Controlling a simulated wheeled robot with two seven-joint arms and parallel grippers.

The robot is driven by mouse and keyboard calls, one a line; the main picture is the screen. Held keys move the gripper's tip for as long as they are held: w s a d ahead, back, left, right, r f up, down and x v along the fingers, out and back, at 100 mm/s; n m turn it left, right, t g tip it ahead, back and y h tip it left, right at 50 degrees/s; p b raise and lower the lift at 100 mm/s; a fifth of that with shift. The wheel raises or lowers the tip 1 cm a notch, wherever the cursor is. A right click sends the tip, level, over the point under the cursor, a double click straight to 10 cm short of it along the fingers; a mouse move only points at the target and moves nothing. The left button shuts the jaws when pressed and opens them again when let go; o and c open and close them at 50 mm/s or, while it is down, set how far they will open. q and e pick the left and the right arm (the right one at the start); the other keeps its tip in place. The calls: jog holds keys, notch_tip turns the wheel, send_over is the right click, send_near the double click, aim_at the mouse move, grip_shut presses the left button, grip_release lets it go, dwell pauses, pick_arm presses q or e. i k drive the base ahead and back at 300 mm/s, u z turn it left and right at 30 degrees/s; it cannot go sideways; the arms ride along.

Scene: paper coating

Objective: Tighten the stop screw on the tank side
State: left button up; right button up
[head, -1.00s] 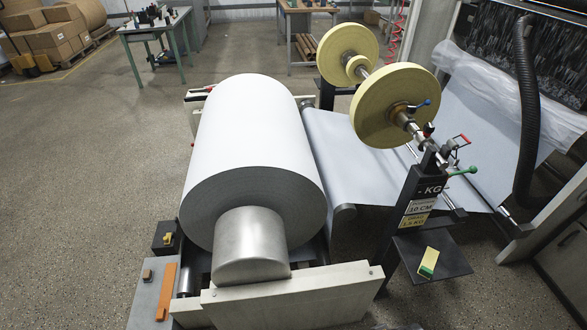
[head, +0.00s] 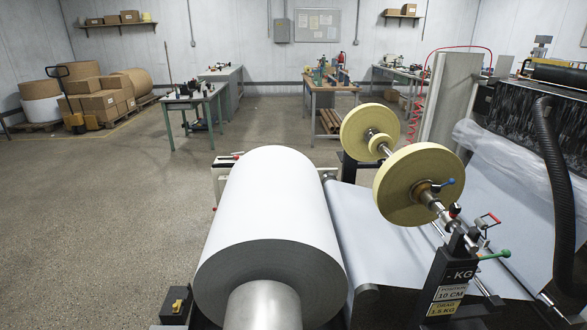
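Neither of my grippers shows in the head view. A yellow reel (head: 411,185) and a smaller yellow reel (head: 369,132) sit on a metal shaft (head: 434,203) at the right of the middle. The near end of the shaft rests on a black stand (head: 452,272) with printed labels. Near that end are a blue-tipped lever (head: 446,183), a red handle (head: 490,219) and a green-tipped lever (head: 494,255). I cannot tell which of these, if any, is the stop screw. The tank is not clearly identifiable.
A big white paper roll (head: 272,220) fills the front middle. A black hose (head: 559,190) and a coating machine (head: 540,115) stand at the right. A green table (head: 194,97) and cartons (head: 95,97) are at the back left. The floor on the left is clear.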

aim_at(454, 208)
jog(key=u, duration=1.15)
jog(key=i, duration=0.8)
jog(key=z, duration=2.2)
